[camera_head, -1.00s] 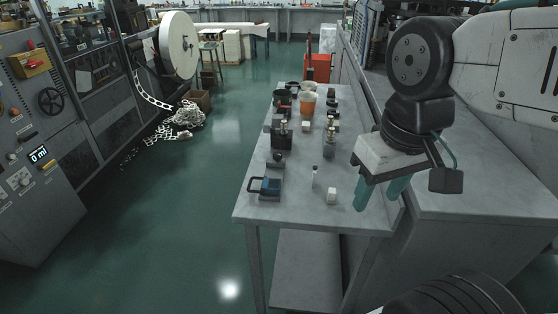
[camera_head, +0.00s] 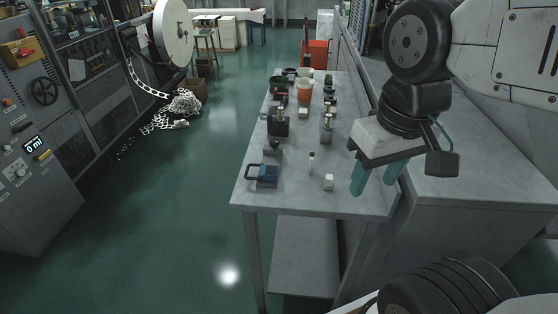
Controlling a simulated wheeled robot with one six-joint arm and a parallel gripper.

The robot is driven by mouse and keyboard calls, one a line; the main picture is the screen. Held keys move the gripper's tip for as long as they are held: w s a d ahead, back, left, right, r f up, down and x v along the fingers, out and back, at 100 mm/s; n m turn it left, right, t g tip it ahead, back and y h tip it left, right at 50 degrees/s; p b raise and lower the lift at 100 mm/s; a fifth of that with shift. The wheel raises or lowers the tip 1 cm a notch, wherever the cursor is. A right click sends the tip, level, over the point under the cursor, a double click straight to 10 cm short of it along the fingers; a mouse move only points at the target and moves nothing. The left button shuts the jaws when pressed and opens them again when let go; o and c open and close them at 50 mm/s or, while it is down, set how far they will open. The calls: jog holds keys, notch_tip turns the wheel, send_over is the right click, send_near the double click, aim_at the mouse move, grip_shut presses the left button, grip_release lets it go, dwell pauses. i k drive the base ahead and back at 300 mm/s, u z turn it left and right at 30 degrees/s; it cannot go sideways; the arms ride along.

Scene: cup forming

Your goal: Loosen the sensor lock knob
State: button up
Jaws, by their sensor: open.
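My gripper (camera_head: 374,181) has two teal fingers pointing down and apart, open with nothing between them. It hangs over the right front part of the grey table (camera_head: 290,203). I cannot pick out a sensor lock knob for certain; the parts on the table and on the machine are too small to name. My gripper is far from that panel.
A paper reel (camera_head: 172,32) and piled strip (camera_head: 182,103) are at left. The green floor between is clear.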

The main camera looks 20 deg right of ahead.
aim_at(274, 143)
jog(key=u, duration=1.05)
jog(key=i, duration=0.35)
jog(key=z, duration=1.2)
